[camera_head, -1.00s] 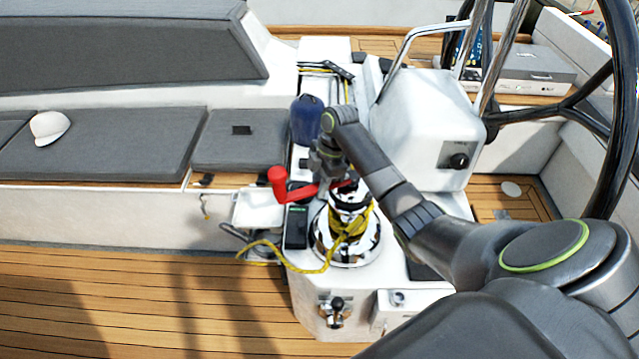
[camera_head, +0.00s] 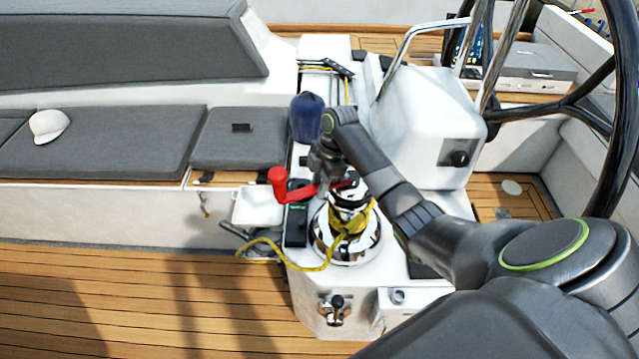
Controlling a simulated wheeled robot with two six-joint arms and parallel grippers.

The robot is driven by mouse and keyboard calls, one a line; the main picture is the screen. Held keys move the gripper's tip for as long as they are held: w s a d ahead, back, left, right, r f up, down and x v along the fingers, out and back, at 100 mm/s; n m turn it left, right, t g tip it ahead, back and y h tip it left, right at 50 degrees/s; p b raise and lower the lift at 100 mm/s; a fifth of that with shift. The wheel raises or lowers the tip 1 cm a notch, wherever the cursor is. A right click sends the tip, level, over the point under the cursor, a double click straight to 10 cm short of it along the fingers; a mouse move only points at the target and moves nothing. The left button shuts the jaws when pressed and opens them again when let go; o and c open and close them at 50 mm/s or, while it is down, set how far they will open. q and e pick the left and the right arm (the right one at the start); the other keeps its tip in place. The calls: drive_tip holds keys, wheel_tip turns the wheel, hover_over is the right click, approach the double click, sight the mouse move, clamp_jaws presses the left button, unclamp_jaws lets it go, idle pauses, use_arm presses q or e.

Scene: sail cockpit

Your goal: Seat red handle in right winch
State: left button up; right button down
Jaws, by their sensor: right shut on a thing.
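The red handle (camera_head: 281,187) lies roughly level, its upright grip at the left and its arm running right to the top of the winch. The chrome winch (camera_head: 345,237) stands on the white console with yellow rope around its drum. My right gripper (camera_head: 327,174) is over the winch top, shut on the red handle near its winch end. The gripper and wrist partly hide that end, so I cannot tell whether the handle is in the socket or just above it. My left gripper is not in view.
A dark blue bottle-like object (camera_head: 306,118) stands just behind the gripper. A black phone-like device (camera_head: 296,226) lies left of the winch. The black steering wheel (camera_head: 610,120) and white pedestal (camera_head: 425,125) are to the right. A white cap (camera_head: 49,127) lies on the grey seat cushion.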

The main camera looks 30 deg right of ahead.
drive_tip(key=c, duration=1.1)
unclamp_jaws()
drive_tip(key=shift+o, duration=0.2)
drive_tip(key=o, duration=0.4)
drive_tip(key=shift+r, duration=0.1)
wheel_tip(320, 180, up, 4)
drive_tip(key=p, duration=0.4)
drive_tip(key=shift+r, duration=2.45)
